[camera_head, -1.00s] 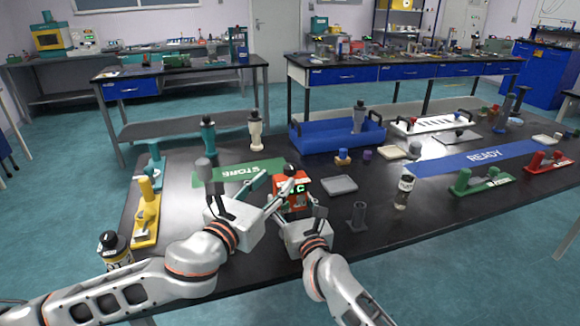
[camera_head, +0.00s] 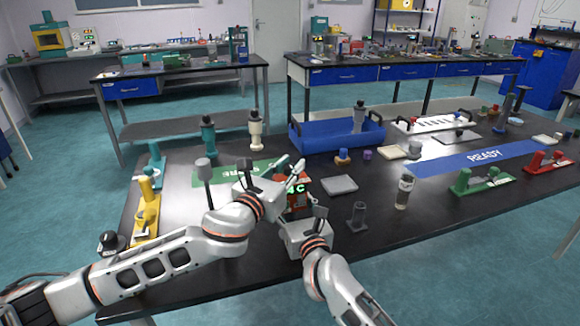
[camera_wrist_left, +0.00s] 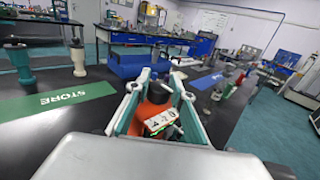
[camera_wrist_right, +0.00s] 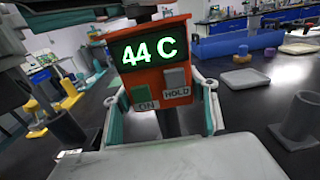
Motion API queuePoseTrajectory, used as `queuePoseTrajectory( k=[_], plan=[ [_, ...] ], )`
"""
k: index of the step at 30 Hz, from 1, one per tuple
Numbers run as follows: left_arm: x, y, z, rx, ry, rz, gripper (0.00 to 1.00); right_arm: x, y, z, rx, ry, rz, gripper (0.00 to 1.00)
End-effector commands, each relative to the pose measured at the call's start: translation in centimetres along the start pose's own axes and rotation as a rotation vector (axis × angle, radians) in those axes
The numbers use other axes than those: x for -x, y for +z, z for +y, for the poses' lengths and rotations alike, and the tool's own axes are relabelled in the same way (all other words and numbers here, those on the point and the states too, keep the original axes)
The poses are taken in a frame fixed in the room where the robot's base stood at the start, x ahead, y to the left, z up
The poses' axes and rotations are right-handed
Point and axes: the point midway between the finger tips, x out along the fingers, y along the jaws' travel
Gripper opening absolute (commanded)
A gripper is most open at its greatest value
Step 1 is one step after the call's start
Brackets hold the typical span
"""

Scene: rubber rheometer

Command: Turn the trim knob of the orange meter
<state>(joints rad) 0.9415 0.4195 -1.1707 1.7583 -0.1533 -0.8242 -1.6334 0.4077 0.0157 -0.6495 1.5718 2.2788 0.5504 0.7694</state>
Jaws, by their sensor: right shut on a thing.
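The orange meter (camera_head: 301,187) is upright above the table's near middle. Its lit display reads "44 C" in the right wrist view (camera_wrist_right: 150,51), above ON and HOLD buttons. My right gripper (camera_head: 299,207) is shut on the meter's lower part, one finger at each side. The dark trim knob (camera_wrist_left: 159,92) is on the meter's top in the left wrist view; my left arm largely hides it in the head view. My left gripper (camera_head: 290,167) is open at the meter's top, its fingers on either side of the knob. Contact with the knob cannot be told.
A grey tray (camera_head: 340,184), a dark grey holder (camera_head: 357,217) and a clear bottle (camera_head: 403,192) stand to the right. A blue crate (camera_head: 305,142) is behind. A green STORE mat (camera_head: 236,170) lies behind my left arm; a yellow device (camera_head: 146,212) stands at left.

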Motion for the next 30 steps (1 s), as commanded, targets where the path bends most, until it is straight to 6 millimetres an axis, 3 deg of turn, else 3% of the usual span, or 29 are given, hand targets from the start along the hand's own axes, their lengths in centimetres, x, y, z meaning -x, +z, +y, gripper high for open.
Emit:
queuePoseTrajectory(
  k=[2, 14, 30],
  plan=[
    [0.01, -0.02, 0.01, 0.0, 0.0, 0.0, 0.0, 0.0, -0.06, -0.04, 0.0, -0.001, 0.001, 0.31],
    [-0.06, -0.01, 0.15, -0.003, -0.048, -0.001, 0.0, 0.01, -0.06, -0.03, 0.0, -0.001, 0.001, 0.31],
    [-0.13, 0.07, 0.16, -0.002, -0.365, -0.003, 0.0, 0.02, -0.05, 0.07, 0.0, 0.001, 0.001, 0.31]
  ],
)
